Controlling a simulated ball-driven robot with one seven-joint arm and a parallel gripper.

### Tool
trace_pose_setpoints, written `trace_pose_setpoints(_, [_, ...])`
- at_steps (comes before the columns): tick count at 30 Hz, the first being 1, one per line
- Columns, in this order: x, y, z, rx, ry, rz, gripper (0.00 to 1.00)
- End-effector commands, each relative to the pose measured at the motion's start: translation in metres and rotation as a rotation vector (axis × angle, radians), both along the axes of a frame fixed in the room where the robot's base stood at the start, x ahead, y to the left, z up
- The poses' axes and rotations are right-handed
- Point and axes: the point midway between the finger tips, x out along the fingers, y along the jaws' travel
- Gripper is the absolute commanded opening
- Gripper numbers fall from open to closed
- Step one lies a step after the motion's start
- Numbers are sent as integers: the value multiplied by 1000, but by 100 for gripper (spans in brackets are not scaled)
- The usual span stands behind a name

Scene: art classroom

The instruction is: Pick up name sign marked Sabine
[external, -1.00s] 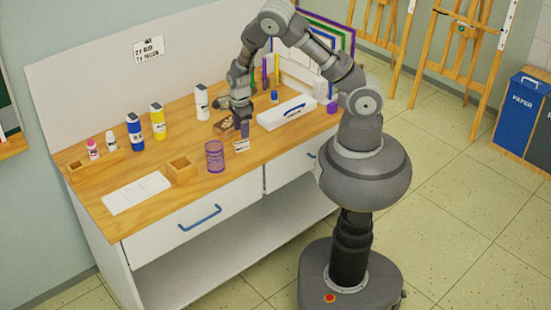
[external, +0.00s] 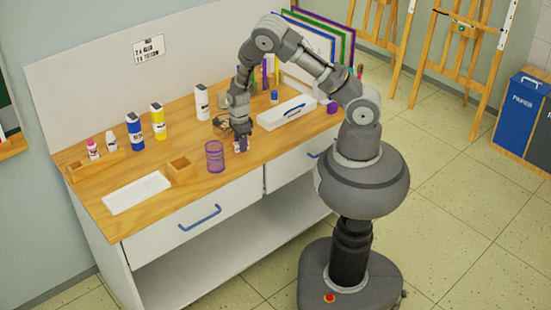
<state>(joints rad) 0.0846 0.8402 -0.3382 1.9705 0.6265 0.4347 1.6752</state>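My gripper (external: 237,136) points down low over the wooden tabletop, just right of the purple mesh cup. A small white card (external: 242,145), possibly the name sign, shows at its fingertips, partly hidden by them. Its writing is too small to read, so I cannot confirm the name Sabine. I cannot tell whether the fingers are open around the card or shut on it.
The purple mesh cup (external: 215,156) stands close left of my gripper. A white box (external: 287,113) with a dark label lies to the right. Paint bottles (external: 158,121) stand behind left. A wooden box (external: 180,166) and white tray (external: 137,193) are at front left.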

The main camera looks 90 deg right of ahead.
Motion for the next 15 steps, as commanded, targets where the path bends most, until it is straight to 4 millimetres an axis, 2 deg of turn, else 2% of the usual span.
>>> trace_pose_setpoints(10, [0, 0, 2, 0, 0, 0, 0])
trace_pose_setpoints(15, [0, 0, 16, 1, -1, 1, 0])
